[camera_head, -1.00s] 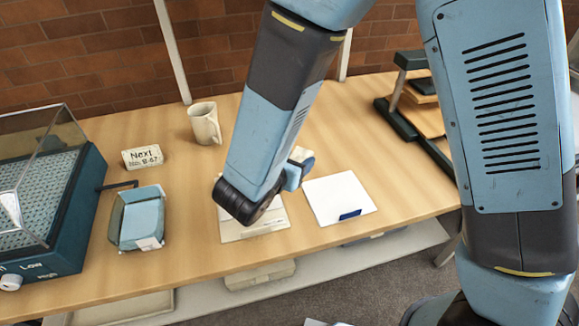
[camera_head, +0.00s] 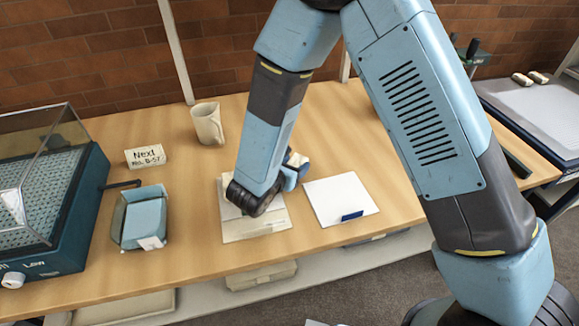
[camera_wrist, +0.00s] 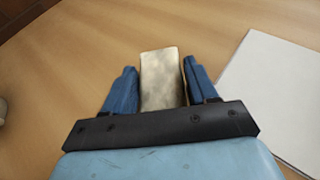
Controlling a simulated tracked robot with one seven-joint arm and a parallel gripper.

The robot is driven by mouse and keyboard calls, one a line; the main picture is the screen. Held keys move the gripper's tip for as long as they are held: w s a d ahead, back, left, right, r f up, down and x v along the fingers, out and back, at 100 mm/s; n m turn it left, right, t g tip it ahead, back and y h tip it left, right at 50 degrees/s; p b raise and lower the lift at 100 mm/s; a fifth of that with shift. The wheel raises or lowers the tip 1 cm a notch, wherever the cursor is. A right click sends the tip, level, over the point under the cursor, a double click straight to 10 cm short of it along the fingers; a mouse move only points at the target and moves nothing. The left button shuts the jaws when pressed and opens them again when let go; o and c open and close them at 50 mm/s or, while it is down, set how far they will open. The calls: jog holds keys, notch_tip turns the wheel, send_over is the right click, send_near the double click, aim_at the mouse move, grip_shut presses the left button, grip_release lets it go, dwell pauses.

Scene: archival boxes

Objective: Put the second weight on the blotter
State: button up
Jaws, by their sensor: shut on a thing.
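My gripper (camera_wrist: 158,78) is shut on a cream, brass-toned block (camera_wrist: 160,82), which looks like a weight, with one blue finger on each side. In the head view my gripper (camera_head: 294,170) is partly hidden behind my wrist, over the back right of a cream folder or stack of sheets (camera_head: 255,228). A white square sheet with a blue tag (camera_head: 335,190), possibly the blotter, lies just right of my gripper. It also shows at the right of the wrist view (camera_wrist: 275,90). I cannot tell whether the block touches anything below.
A mug (camera_head: 208,122), a "Next" card (camera_head: 146,156), a blue tray (camera_head: 127,237) and a clear-lidded blue machine (camera_head: 35,215) stand to the left. Bare wood lies behind the white sheet.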

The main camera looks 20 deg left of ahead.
jog(key=shift+f, duration=0.5)
jog(key=o, duration=1.4)
jog(key=shift+f, duration=0.1)
jog(key=v, duration=1.2)
